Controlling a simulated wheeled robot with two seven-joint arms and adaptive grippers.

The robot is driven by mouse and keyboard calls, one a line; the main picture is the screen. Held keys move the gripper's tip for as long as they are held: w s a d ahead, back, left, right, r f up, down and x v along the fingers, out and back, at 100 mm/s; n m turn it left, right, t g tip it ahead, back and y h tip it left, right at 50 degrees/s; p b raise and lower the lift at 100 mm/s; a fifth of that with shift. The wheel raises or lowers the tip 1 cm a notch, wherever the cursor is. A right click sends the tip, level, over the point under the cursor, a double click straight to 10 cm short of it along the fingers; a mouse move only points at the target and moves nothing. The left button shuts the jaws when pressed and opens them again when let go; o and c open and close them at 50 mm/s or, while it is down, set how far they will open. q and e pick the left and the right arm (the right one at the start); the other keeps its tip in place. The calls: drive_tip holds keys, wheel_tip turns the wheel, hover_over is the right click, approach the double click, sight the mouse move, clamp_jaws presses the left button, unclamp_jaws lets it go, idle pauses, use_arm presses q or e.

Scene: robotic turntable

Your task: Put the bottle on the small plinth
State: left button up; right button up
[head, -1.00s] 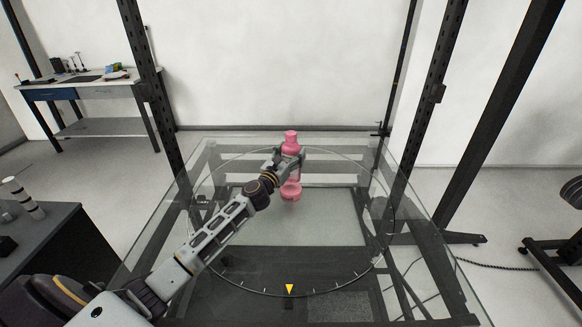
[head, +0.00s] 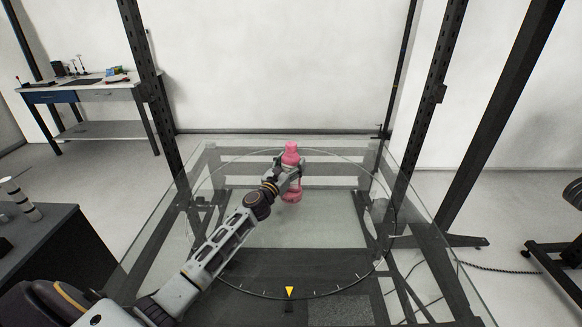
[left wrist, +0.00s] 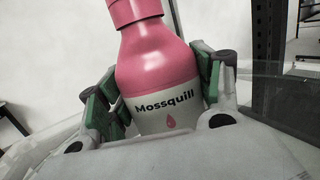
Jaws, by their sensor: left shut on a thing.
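The pink bottle (head: 291,153) stands upright near the middle of the glass turntable in the head view. My left gripper (head: 289,171) is shut around its middle. In the left wrist view, the green-padded fingers flank the bottle (left wrist: 158,65), which has a white "Mossquill" label and looks slightly tilted in that picture. My right gripper is not in view.
The glass turntable (head: 300,270) has a yellow triangle marker (head: 289,291) at its front and is otherwise clear. Dark upright posts (head: 150,90) stand at both sides. A dark cabinet (head: 50,250) is at the left, and a workbench (head: 85,95) is farther back.

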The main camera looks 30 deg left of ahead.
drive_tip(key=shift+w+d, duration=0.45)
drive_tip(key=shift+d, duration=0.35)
use_arm(q)
drive_tip(key=o, duration=0.8)
drive_tip(key=shift+f, duration=0.2)
drive_tip(key=shift+o, duration=2.2)
drive_tip(key=shift+r, duration=0.1)
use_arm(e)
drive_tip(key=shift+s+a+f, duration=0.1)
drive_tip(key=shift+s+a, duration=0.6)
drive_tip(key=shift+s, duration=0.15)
use_arm(q)
drive_tip(key=shift+r, duration=0.1)
